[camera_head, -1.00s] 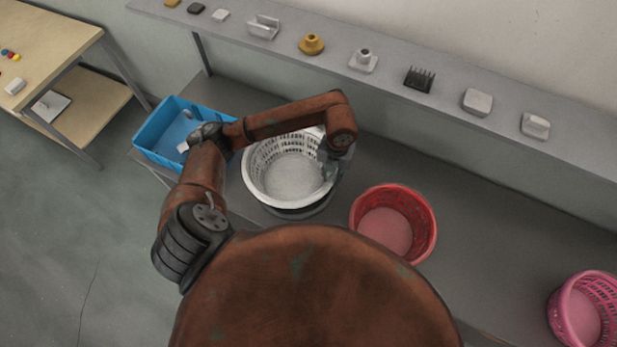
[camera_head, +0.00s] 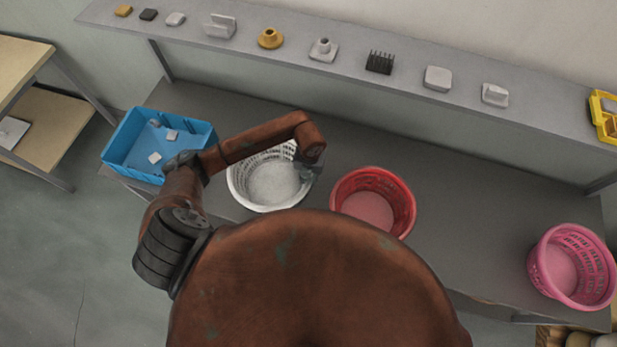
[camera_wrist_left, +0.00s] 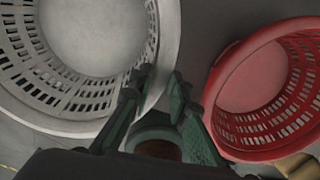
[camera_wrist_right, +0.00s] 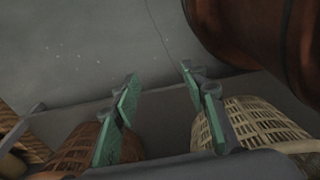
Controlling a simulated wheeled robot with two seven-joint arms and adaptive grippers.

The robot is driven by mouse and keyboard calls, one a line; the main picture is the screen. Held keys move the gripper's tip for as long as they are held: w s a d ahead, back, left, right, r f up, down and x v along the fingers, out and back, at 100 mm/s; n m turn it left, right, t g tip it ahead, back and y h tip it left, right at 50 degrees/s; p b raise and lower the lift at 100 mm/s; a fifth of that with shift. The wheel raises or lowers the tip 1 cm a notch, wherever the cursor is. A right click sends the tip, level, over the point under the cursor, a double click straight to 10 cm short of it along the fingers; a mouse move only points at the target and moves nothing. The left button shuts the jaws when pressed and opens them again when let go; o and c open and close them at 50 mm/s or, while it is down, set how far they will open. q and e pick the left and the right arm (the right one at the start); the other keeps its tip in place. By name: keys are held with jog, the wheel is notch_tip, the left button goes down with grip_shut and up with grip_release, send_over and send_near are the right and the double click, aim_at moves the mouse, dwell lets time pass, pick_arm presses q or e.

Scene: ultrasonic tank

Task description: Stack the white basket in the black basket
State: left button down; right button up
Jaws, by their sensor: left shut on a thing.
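The white basket (camera_head: 268,205) is upright on or just above the grey bench, left of the red basket. My left gripper (camera_head: 308,172) is shut on its right rim. In the left wrist view the white rim (camera_wrist_left: 168,40) passes between the fingertips of this gripper (camera_wrist_left: 158,80). No black basket can be made out now; whatever is under the white basket is hidden by it and my body. My right gripper (camera_wrist_right: 158,85) shows only in its wrist view, open and empty, its fingers apart.
The red basket (camera_head: 405,215) is close on the right, a pink basket (camera_head: 540,270) at the far right. A blue bin (camera_head: 125,150) with small pieces is on the left. A shelf (camera_head: 400,65) with small parts runs behind. The bench between red and pink is bare.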

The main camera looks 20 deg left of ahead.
pick_arm(q)
jog(key=shift+w, duration=0.15)
jog(key=c, duration=2)
grip_release()
jog(key=shift+f, duration=0.1)
jog(key=shift+c, duration=0.2)
jog(key=shift+o, duration=1.1)
jog(key=shift+r, duration=0.4)
notch_tip(320, 180, up, 11)
jog(key=b, duration=0.2)
jog(key=shift+d+r, duration=0.15)
pick_arm(e)
jog(key=shift+s+f, duration=1.1)
jog(key=shift+f, duration=0.15)
